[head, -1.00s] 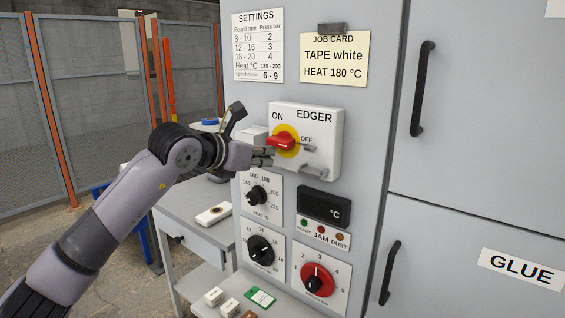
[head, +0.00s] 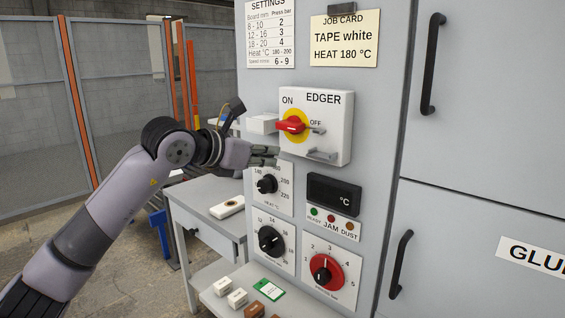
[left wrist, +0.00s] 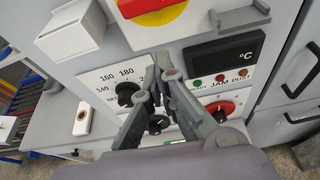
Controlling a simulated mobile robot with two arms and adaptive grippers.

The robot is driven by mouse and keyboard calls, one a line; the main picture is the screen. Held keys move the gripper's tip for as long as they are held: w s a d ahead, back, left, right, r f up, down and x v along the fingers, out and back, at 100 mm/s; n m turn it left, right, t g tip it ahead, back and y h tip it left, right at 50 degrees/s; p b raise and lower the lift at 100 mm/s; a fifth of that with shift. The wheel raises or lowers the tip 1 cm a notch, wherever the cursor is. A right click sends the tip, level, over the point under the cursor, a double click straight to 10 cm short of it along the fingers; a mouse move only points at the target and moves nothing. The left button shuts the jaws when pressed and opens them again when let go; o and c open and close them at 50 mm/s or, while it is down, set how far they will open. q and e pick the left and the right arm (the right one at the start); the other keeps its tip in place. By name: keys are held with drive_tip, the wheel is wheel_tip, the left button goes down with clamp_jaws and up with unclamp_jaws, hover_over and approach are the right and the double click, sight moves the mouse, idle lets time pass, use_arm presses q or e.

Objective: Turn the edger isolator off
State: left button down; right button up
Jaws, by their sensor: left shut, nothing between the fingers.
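The edger isolator is a white box (head: 340,128) on the grey machine front, marked ON at upper left and OFF at right. Its red handle (head: 291,125) lies roughly level across a yellow disc (head: 302,138), with its grip end to the left. The handle also shows, cut off, at the top of the left wrist view (left wrist: 136,6). My left gripper (head: 276,156) is shut and empty, below and left of the handle, apart from it. In the left wrist view its fingertips (left wrist: 168,75) meet in front of the dial panel. My right gripper is not in view.
A grey bracket (head: 321,155) juts out under the handle. Below are a heat dial (head: 267,185), a display (head: 333,193), a black dial (head: 271,240) and a red dial (head: 328,272). A side table (head: 205,205) stands at left; a ledge with small blocks is below.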

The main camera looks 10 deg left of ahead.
use_arm(q)
drive_tip(key=b+v, duration=0.1)
drive_tip(key=v, duration=0.5)
drive_tip(key=shift+a, duration=0.6)
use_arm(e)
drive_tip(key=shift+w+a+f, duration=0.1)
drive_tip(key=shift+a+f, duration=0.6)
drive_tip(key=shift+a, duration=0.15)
use_arm(q)
drive_tip(key=shift+s+a+f, duration=0.1)
drive_tip(key=shift+a, duration=0.05)
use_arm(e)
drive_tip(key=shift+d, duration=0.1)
